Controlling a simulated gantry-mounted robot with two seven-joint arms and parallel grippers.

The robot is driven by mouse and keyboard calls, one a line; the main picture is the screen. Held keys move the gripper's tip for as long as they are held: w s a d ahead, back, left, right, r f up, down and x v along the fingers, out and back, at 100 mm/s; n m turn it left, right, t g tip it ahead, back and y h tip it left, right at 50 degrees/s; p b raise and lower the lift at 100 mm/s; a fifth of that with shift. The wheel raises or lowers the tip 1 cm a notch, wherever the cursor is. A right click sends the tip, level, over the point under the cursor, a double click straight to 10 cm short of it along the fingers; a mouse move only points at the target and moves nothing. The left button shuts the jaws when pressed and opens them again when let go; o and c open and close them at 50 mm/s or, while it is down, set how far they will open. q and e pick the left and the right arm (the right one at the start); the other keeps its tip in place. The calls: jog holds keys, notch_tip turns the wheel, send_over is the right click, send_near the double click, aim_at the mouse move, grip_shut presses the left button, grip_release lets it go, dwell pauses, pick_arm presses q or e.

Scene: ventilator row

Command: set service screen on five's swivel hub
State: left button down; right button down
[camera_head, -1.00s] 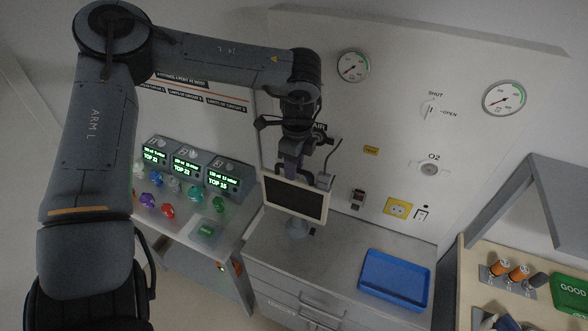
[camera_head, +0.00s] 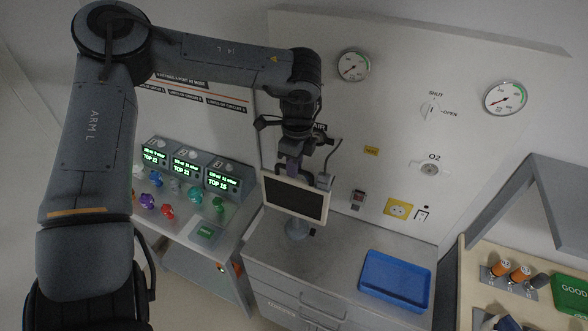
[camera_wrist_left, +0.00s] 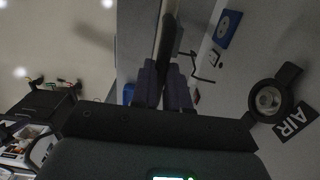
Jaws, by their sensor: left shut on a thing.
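The service screen (camera_head: 296,198), a dark panel in a pale frame, is above the counter in the head view. My left gripper (camera_head: 291,166) is shut on its upper edge. The grey, round-based swivel hub (camera_head: 298,229) stands on the counter just below the screen, whose lower edge hides the hub's top. I cannot tell whether they touch. In the left wrist view the fingers (camera_wrist_left: 163,85) close on the screen's thin edge (camera_wrist_left: 166,35); the hub does not show clearly there. My right gripper is not in view.
A blue tray (camera_head: 396,281) lies on the counter (camera_head: 335,259) to the right, with bare counter between. The wall behind has gauges, an O2 outlet (camera_head: 430,169) and a yellow socket (camera_head: 398,209). Lit display units (camera_head: 186,165) and coloured knobs stand to the left.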

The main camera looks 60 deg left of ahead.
pick_arm(q)
jog(key=shift+r, duration=0.2)
jog(key=shift+r, duration=0.1)
jog(key=shift+r+p, duration=0.85)
jog(key=shift+r, duration=0.45)
jog(key=shift+w+d, duration=0.1)
